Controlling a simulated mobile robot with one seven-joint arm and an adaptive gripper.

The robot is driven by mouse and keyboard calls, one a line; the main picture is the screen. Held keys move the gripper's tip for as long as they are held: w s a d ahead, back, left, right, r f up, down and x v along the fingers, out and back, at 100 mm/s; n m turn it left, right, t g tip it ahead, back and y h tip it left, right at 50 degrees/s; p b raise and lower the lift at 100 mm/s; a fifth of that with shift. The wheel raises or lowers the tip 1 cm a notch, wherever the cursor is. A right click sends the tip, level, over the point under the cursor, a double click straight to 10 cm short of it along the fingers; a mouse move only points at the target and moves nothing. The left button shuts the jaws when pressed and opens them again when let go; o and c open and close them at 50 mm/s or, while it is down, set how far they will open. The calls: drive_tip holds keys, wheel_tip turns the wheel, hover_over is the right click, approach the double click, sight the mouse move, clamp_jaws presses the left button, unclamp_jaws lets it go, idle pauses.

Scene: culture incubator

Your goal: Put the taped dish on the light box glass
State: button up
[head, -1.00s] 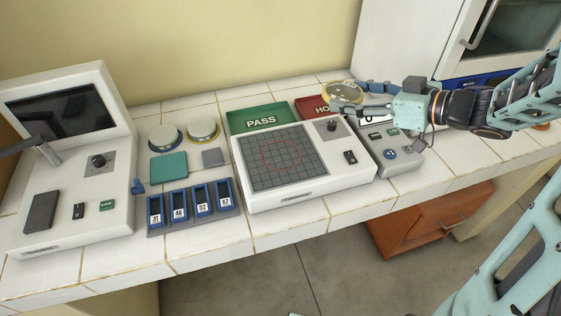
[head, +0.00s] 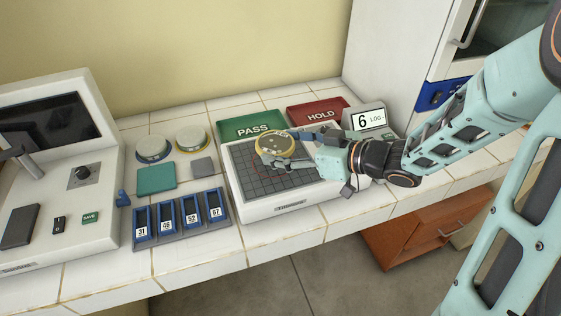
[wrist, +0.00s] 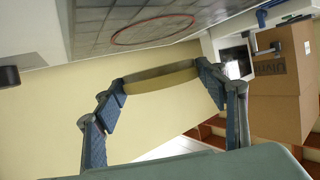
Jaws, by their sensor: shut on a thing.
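My gripper (head: 284,150) is shut on the yellow-taped dish (head: 272,143), a round dish with small specks on its face. In the head view the dish is over the back part of the light box glass (head: 268,177), a dark gridded panel with a red circle partly hidden by my gripper. In the wrist view both blue fingers clasp the dish (wrist: 160,76) at its sides. A gap shows between the dish and the glass (wrist: 95,38), whose red ring is in sight there.
The green PASS tray (head: 250,127) and red HOLD tray (head: 318,111) lie behind the light box. Two other dishes (head: 153,150) (head: 191,138) stand left, behind a rack of numbered blue slots (head: 182,225). A counter display (head: 369,118) stands right.

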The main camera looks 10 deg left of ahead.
drive_tip(key=f, duration=0.1)
drive_tip(key=a+f+b, duration=0.1)
drive_tip(key=f, duration=0.1)
drive_tip(key=shift+s+f, duration=0.15)
drive_tip(key=shift+f, duration=0.3)
drive_tip(key=shift+f, duration=0.1)
drive_tip(key=shift+f, duration=0.15)
drive_tip(key=o, duration=1.3)
drive_tip(key=shift+d, duration=0.1)
drive_tip(key=shift+c, duration=0.2)
drive_tip(key=shift+d+r, duration=0.15)
drive_tip(key=shift+r, duration=0.2)
wheel_tip(320, 180, up, 4)
drive_tip(key=p, duration=0.2)
hover_over(321, 186)
